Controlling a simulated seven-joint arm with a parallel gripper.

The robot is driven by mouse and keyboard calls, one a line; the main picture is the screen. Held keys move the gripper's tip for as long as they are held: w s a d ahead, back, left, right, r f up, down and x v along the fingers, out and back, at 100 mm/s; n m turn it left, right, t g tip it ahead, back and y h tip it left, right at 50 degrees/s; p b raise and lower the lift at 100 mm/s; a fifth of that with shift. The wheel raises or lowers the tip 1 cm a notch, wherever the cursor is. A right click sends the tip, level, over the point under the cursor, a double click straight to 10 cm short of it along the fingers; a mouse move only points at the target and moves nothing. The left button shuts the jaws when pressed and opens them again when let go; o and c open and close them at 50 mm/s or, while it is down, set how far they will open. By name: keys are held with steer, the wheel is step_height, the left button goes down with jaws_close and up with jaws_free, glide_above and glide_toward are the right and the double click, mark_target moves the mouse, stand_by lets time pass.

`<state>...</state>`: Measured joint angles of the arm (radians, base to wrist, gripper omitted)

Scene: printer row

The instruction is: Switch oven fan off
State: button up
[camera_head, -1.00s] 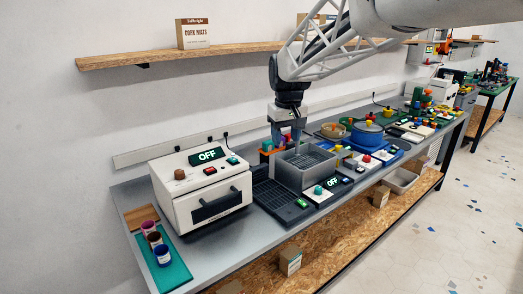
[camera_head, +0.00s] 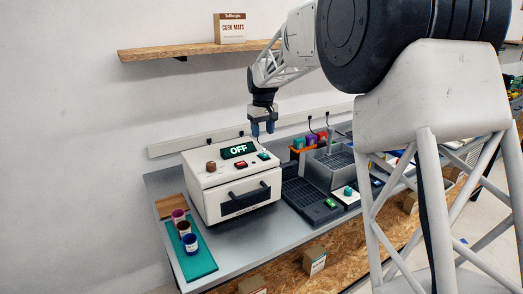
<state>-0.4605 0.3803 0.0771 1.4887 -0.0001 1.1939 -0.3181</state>
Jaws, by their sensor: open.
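The white oven (camera_head: 234,187) stands on the grey bench, its front door and black handle shut. On its sloped top are a brown knob (camera_head: 211,167), a black display (camera_head: 238,150) reading OFF in green-white, a red button (camera_head: 241,165) and a small green switch (camera_head: 264,156). I cannot tell which of these belongs to the fan. My gripper (camera_head: 262,131) points down with its jaws open and empty, over the oven's back right corner near the green switch, apparently above it and not touching.
Right of the oven are a black rack panel (camera_head: 309,201) and a grey sink-like basin (camera_head: 322,171). A teal tray (camera_head: 200,259) with several small jars lies at left. A wooden shelf (camera_head: 190,51) with a carton runs above.

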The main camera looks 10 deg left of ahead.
mark_target(264, 155)
steer(key=shift+w+a+f, duration=0.1)
steer(key=shift+w+a, duration=0.05)
steer(key=shift+a, duration=0.15)
steer(key=shift+f, duration=0.2)
steer(key=shift+f, duration=3.75)
steer(key=shift+c, duration=0.3)
